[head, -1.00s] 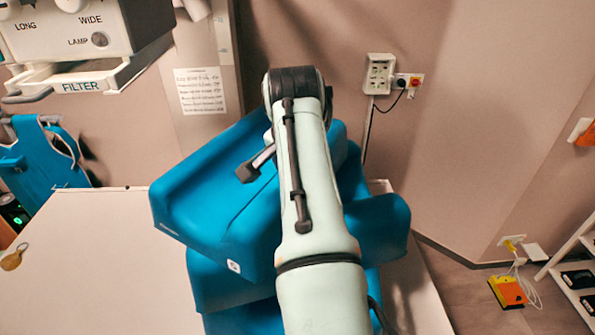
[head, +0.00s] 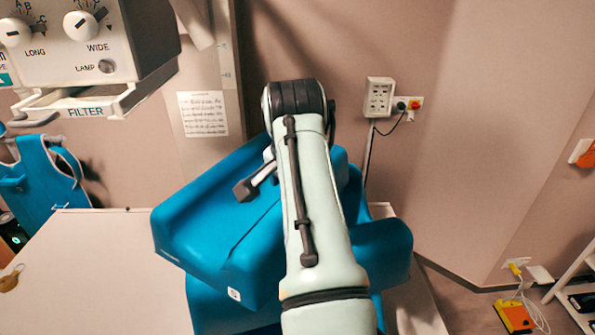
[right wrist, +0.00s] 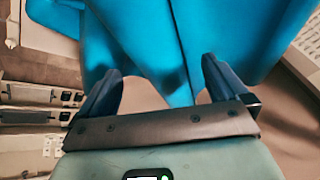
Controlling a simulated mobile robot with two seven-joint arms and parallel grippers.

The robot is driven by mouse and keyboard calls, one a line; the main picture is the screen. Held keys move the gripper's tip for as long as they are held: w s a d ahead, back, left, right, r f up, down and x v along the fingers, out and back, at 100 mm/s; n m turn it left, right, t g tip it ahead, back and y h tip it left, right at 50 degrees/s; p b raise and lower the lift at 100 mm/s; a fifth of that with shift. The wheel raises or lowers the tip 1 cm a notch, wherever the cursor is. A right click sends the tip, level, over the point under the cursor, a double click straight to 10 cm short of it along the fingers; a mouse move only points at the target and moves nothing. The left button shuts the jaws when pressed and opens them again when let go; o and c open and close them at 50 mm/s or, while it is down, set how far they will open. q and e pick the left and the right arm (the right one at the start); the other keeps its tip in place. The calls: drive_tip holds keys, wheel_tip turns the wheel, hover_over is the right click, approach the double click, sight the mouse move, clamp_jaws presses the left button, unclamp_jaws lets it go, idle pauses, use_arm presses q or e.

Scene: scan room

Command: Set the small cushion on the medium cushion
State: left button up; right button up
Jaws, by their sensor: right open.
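Blue foam cushions are piled on the pale table in the head view. The upper one is a large block (head: 215,225) with a small white label at its lower corner. Another blue piece (head: 385,250) sticks out at the right, and one more (head: 215,308) lies beneath. I cannot tell which is the small and which the medium cushion. My right arm crosses in front of the pile and hides its middle. In the right wrist view my right gripper (right wrist: 160,68) is open, its fingers close to blue cushion faces (right wrist: 150,35); contact is unclear. My left gripper is out of view.
The pale table (head: 100,270) has free room at left. A white machine (head: 85,50) with knobs hangs over the upper left. A blue apron (head: 40,180) hangs behind the table. A wall outlet (head: 379,97) and a white shelf (head: 570,285) are at right.

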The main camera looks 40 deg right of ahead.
drive_tip(key=v, duration=0.9)
drive_tip(key=shift+s+r, duration=0.15)
drive_tip(key=shift+s, duration=0.05)
drive_tip(key=shift+a, duration=0.15)
